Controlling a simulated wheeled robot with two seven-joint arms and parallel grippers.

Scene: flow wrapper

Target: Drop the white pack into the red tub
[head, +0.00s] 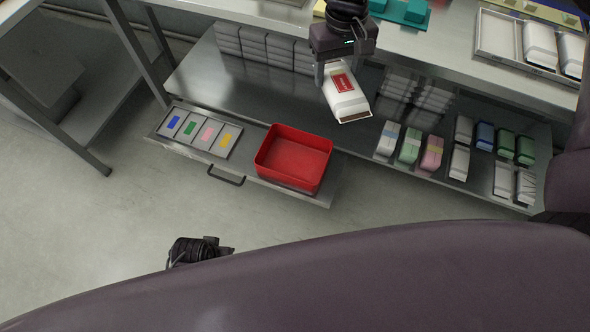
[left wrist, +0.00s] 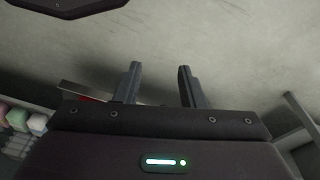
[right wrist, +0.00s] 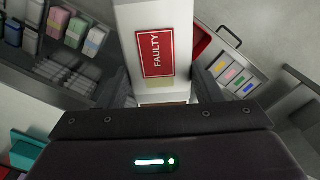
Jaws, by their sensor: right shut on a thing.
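The white pack (head: 346,98) has a red label reading "FAULTY" and hangs tilted in my right gripper (head: 343,66). The right gripper is shut on its upper end. In the right wrist view the pack (right wrist: 188,30) stands between the fingers, with the red label facing the camera. The red tub (head: 293,158) is open and looks empty; it sits on the pulled-out drawer, below and left of the pack in the head view. A bit of the tub (right wrist: 202,40) shows behind the pack in the right wrist view. My left gripper (left wrist: 158,88) is open and empty over the floor.
The drawer (head: 250,168) also carries a tray (head: 199,131) with blue, green, pink and yellow cards. The lower shelf (head: 385,168) holds several wrapped packs on the right and stacked white packs at the back. The tabletop (head: 430,45) overhangs the shelf.

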